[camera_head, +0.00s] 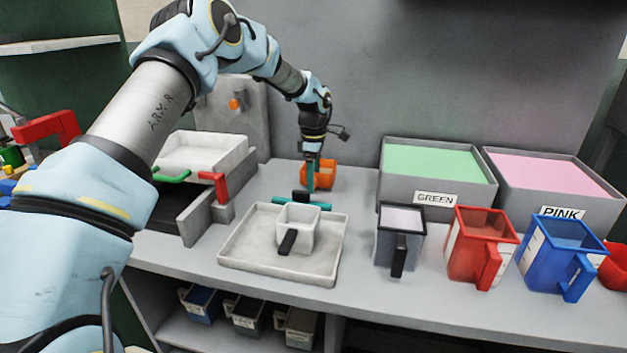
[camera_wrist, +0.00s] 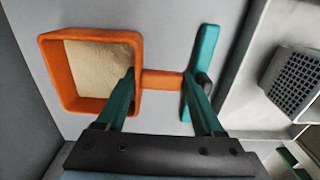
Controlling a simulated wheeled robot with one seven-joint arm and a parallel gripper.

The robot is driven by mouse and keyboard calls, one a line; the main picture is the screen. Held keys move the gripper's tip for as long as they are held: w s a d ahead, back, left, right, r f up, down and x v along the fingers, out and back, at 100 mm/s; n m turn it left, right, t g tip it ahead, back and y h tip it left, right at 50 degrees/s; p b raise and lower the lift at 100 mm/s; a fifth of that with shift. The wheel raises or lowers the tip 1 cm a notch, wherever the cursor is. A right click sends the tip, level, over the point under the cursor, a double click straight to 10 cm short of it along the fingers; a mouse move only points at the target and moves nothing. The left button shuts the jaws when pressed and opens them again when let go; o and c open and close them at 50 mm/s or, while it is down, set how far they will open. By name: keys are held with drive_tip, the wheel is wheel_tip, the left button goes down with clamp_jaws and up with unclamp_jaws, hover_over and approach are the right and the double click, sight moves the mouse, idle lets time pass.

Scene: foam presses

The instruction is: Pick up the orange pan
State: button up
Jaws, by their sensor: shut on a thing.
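The orange pan (camera_head: 325,182) stands on the grey bench behind the white tray. In the wrist view the orange pan (camera_wrist: 56,75) is a square box with a beige inside, and its short orange handle (camera_wrist: 163,80) runs right to a teal crossbar (camera_wrist: 207,50). My gripper (camera_head: 310,188) points down at the pan, its teal fingers partly covering it. In the wrist view my gripper (camera_wrist: 160,76) has one fingertip by the pan's wall and the other by the crossbar, shut on the pan's handle. The exact contact is hidden. The pan seems to rest on the bench.
A white tray (camera_head: 232,250) with a white cup (camera_head: 300,222) stands in front. Right are the green bin (camera_head: 395,185), pink bin (camera_head: 605,212), and black (camera_head: 385,245), red (camera_head: 465,262) and blue (camera_head: 540,270) jugs. A press (camera_head: 190,155) stands left. The wall is close behind.

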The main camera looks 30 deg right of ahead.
drive_tip(key=shift+f, duration=0.65)
drive_tip(key=shift+f, duration=0.15)
drive_tip(key=o, duration=1.2)
drive_tip(key=shift+c, duration=0.2)
